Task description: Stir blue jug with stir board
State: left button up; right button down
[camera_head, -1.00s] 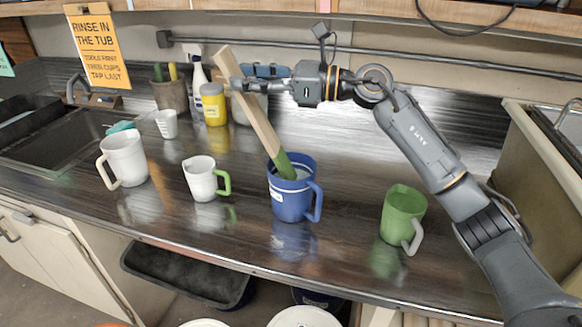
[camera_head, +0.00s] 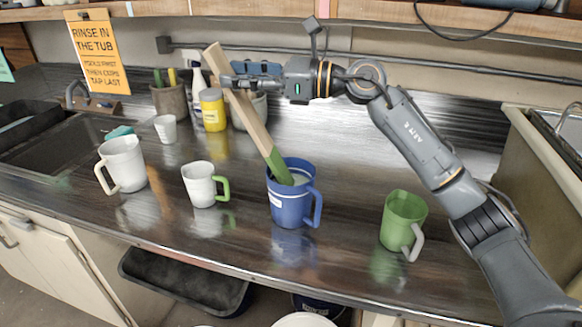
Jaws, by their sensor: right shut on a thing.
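The blue jug (camera_head: 288,208) stands upright on the dark counter in the middle, its handle to the right. The stir board (camera_head: 254,122) is a long pale wooden board with a green lower end. It leans to the upper left, and its green end is inside the blue jug; the tip is hidden by the jug's wall. My right gripper (camera_head: 232,82) is shut on the upper part of the stir board, above and to the left of the jug. My left gripper is not in view.
A green jug (camera_head: 401,222) stands right of the blue jug. A white jug with a green handle (camera_head: 201,185) and a larger white jug (camera_head: 123,163) stand to the left. A yellow jar (camera_head: 213,110) and a spray bottle are behind. A sink (camera_head: 60,143) is at far left.

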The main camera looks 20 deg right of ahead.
jog(key=a+r+p, duration=0.1)
jog(key=r+p, duration=0.1)
jog(key=r, duration=0.1)
jog(key=a+r+p, duration=0.1)
jog(key=r+p, duration=0.1)
jog(key=r, duration=0.1)
jog(key=a+r+p, duration=0.1)
jog(key=r+p, duration=0.1)
jog(key=r, duration=0.1)
jog(key=shift+w+a+p, duration=0.3)
jog(key=shift+a+p, duration=0.1)
jog(key=shift+a+r+p, duration=0.35)
jog(key=shift+r+p, duration=0.1)
jog(key=shift+r, duration=0.2)
notch_tip(320, 180, up, 5)
jog(key=p, duration=0.3)
dwell(0.3)
jog(key=shift+f, duration=0.15)
dwell(0.3)
